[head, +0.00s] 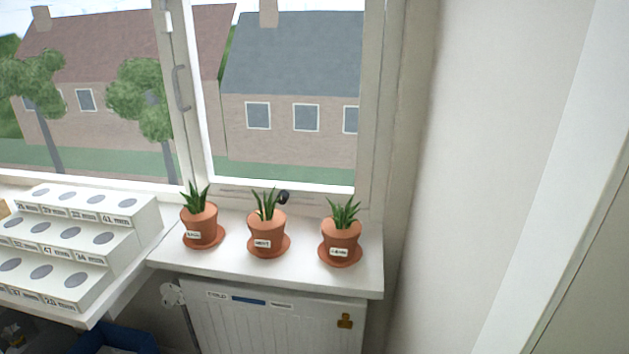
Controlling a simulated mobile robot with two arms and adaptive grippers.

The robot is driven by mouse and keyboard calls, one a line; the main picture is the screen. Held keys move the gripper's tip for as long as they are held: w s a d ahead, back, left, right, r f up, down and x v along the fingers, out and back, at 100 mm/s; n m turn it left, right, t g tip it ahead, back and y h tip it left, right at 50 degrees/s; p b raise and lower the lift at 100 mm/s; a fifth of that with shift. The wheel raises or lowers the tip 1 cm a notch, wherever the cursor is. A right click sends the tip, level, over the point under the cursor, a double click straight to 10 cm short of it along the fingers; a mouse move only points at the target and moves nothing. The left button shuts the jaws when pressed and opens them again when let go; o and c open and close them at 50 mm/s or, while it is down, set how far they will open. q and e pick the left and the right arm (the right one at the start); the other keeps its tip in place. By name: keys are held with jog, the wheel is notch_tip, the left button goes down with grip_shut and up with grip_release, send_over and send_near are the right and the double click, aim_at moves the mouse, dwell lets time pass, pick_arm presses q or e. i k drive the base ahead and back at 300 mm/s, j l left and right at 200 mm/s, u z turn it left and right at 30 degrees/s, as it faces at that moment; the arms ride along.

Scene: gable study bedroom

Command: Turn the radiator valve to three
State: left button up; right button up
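The white radiator (240,325) stands under the window sill at the bottom of the head view, its lower part cut off by the frame edge. A pale, knob-like radiator valve (172,294) sits at its upper left corner, just below the sill. Its markings and setting are too small to read. Along the radiator's top edge are a label that seems to read "COLD", a blue strip (248,301) and another small label. Neither of my grippers is in view.
Three potted plants (201,229) (267,237) (341,241) on saucers line the sill (300,278) above the radiator. A stepped white rack (110,245) with round holes stands left. A blue crate (128,336) is below it. A brass piece (344,321) is on the radiator's right.

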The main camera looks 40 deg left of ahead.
aim_at(171, 297)
jog(key=u, duration=0.4)
jog(key=j+u, duration=0.15)
jog(key=u, duration=0.6)
jog(key=j+u, duration=0.15)
jog(key=u, duration=0.25)
